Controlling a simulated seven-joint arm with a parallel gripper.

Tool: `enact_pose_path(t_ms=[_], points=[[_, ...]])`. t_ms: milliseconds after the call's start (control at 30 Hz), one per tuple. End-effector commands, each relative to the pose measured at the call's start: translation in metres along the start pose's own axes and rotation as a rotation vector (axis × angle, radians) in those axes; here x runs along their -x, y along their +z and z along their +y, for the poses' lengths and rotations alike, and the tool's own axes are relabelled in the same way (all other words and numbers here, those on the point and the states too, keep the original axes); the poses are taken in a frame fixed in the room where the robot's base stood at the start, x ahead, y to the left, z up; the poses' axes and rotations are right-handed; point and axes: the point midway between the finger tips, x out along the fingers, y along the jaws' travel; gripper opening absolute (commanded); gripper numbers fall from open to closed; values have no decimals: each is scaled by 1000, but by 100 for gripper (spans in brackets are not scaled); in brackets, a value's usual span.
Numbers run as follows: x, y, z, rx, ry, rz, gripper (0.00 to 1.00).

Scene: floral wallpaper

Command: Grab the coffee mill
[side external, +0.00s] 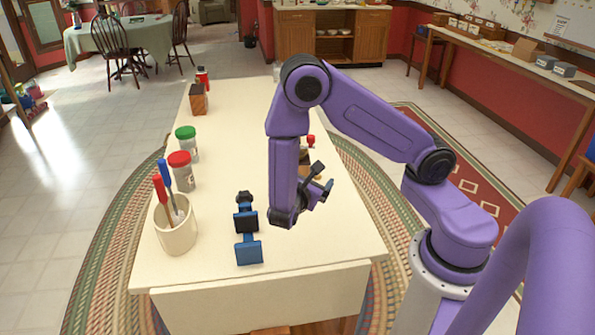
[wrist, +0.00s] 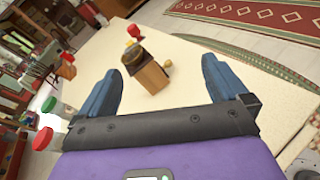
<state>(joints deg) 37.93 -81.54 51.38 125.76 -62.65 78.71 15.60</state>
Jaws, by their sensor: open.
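The coffee mill (wrist: 150,76) is a wooden box with a dark round top and a red knob, standing on the table ahead of my gripper in the wrist view. In the side external view it is mostly hidden behind my arm; its red knob (side external: 311,141) shows just right of the arm. My gripper (side external: 322,178) is open and empty above the table's right part. In the wrist view its two blue fingers stand on either side of the mill in the picture, with the mill beyond them and apart from them.
A blue clamp-like stand (side external: 247,232) is on the near table. Along the left edge are a white crock (side external: 176,236) with utensils, a red-lidded jar (side external: 182,172), a green-lidded jar (side external: 188,145), a wooden block (side external: 198,99) and a red bottle (side external: 203,76). The table's middle is clear.

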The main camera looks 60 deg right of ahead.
Motion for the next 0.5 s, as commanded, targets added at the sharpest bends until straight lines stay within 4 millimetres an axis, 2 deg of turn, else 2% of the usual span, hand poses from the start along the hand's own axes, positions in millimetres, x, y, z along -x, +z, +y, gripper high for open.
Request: enact_pose_path(t_ms=[267,500], points=[[-43,-54,11,197,224,-139,100],[-66,-98,4,323,376,-160,100]])
